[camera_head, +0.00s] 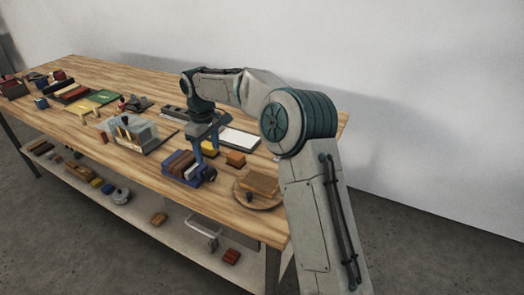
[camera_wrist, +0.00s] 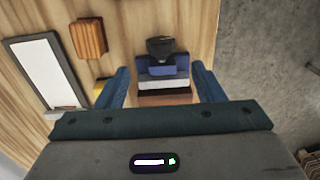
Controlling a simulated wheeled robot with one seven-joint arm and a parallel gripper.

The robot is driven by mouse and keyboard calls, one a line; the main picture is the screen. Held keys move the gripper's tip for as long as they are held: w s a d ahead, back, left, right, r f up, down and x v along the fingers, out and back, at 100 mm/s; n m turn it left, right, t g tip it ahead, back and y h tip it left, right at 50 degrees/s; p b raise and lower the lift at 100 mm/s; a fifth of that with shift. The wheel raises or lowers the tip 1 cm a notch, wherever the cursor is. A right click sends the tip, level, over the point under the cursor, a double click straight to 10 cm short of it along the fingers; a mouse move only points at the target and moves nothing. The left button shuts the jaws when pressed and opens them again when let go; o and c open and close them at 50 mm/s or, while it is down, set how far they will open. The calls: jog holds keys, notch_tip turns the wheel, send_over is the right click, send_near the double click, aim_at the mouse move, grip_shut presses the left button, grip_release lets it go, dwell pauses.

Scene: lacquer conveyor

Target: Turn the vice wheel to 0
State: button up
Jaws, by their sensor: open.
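What looks like the vice (camera_head: 183,165) is a low block of blue and brown parts near the front edge of the bench. A dark round knob, probably its wheel (camera_head: 210,174), is at its right end. In the wrist view the dark wheel (camera_wrist: 160,47) sits at the far end of the blue, pale and brown vice body (camera_wrist: 160,70). My gripper (camera_head: 205,152) is open and points down above and beside the vice. In the wrist view its blue fingers (camera_wrist: 160,70) stand apart either side of the vice body, with nothing visibly gripped. No wheel marking is readable.
A yellow block (camera_head: 209,148) and an orange-brown block (camera_head: 236,159) lie close behind the vice. A round wooden board (camera_head: 268,201) is to its right. A white panel (camera_head: 240,138) lies behind; a clear box (camera_head: 145,132) stands left. Bare wood shows at the front right.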

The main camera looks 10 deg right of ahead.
notch_tip(320, 180, up, 6)
jog(key=s+d+r+m+t+p, duration=0.1)
jog(key=s+d+r+m+p, duration=0.1)
jog(key=s+d, duration=0.4)
jog(key=s+d+r+m+p, duration=0.2)
jog(key=s+d, duration=0.5)
jog(key=s, duration=0.6)
jog(key=shift+s+r+m+t+h+p, duration=0.15)
jog(key=shift+r+m+t+h+p, duration=0.2)
jog(key=shift+r+m, duration=0.45)
jog(key=shift+f, duration=0.2)
